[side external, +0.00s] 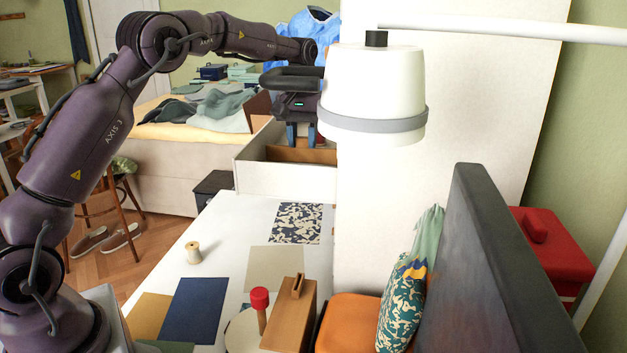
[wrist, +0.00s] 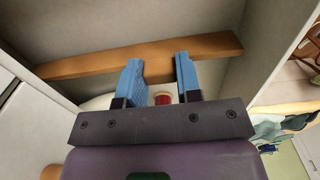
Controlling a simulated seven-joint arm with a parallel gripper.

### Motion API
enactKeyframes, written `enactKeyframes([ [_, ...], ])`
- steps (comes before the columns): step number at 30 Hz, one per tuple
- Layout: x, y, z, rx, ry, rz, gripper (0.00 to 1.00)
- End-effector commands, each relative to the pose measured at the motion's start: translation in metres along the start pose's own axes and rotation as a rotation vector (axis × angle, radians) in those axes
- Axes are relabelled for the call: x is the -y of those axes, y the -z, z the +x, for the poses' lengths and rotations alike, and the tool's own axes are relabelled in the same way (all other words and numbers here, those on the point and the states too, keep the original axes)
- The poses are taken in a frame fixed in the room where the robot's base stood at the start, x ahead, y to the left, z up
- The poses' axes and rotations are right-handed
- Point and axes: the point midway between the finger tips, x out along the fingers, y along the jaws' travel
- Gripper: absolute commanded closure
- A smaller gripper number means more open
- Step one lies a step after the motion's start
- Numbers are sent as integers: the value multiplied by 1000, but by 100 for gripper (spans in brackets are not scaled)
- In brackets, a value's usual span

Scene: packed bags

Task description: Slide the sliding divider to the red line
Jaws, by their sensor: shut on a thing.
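The sliding divider is a brown wooden board across a pale open-topped box; it shows in the wrist view (wrist: 90,65) and partly in the side external view (side external: 290,154). The box (side external: 285,181) stands at the far end of the white table. My gripper (side external: 303,138) points down into the box. In the wrist view its two blue fingers (wrist: 160,73) are on either side of the middle part of the divider and are shut on it. I cannot make out a red line in either view.
A small red-topped thing (wrist: 162,98) shows between the fingers in the wrist view. A white lamp (side external: 375,95) hangs close to the right of my gripper. A thread spool (side external: 193,252), fabric swatches (side external: 200,310) and a wooden block (side external: 289,318) lie on the table (side external: 225,235).

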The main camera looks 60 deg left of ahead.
Motion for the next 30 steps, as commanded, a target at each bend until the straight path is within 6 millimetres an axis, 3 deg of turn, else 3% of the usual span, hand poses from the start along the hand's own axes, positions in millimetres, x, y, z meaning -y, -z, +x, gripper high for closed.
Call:
enactKeyframes([
  [1, 1, -2, 7, 17, 7, 0, 89],
  [8, 1, 0, 8, 16, 7, 0, 89],
  [30, 1, 27, 8, 18, 7, -2, 89],
])
